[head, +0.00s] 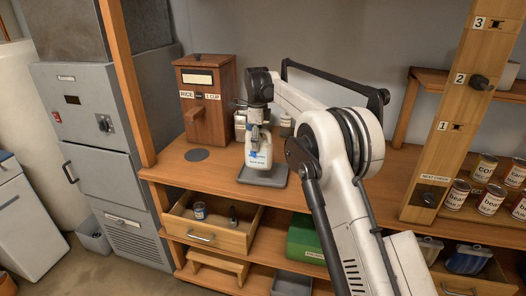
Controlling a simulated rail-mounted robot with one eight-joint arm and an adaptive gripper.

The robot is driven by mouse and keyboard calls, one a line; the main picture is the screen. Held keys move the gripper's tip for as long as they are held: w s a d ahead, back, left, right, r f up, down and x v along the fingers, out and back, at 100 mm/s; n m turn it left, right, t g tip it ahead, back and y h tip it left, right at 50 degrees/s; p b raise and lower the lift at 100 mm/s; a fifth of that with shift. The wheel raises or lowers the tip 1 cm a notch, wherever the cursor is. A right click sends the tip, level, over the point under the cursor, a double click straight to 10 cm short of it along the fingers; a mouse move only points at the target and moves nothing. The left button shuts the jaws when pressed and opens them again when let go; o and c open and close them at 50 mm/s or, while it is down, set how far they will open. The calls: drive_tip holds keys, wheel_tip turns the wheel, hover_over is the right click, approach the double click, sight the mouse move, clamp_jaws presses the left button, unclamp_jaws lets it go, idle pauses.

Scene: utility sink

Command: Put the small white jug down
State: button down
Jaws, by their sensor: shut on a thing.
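The small white jug (258,152), with a blue mark on its side, is upright over the wooden counter (219,169). My gripper (256,119) is above the jug and shut on its top. The jug is over a dark grey square plate (277,177). I cannot tell whether its base touches the plate. The fingertips are small and partly hidden against the jug's top.
A wooden rice dispenser (207,98) stands left of the jug, with a dark disc (197,155) before it. Small containers stand close behind the jug. An open drawer (204,238) juts out below. Cans (484,168) stand right, beyond a wooden post (460,110).

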drive_tip(key=w+d+f+p, duration=0.1)
drive_tip(key=w+d+f, duration=0.1)
drive_tip(key=f, duration=0.4)
drive_tip(key=shift+w+f+p, duration=0.3)
drive_tip(key=shift+w+p, duration=0.1)
drive_tip(key=shift+w, duration=0.5)
drive_tip(key=shift+f, duration=0.15)
drive_tip(key=c, duration=0.9)
unclamp_jaws()
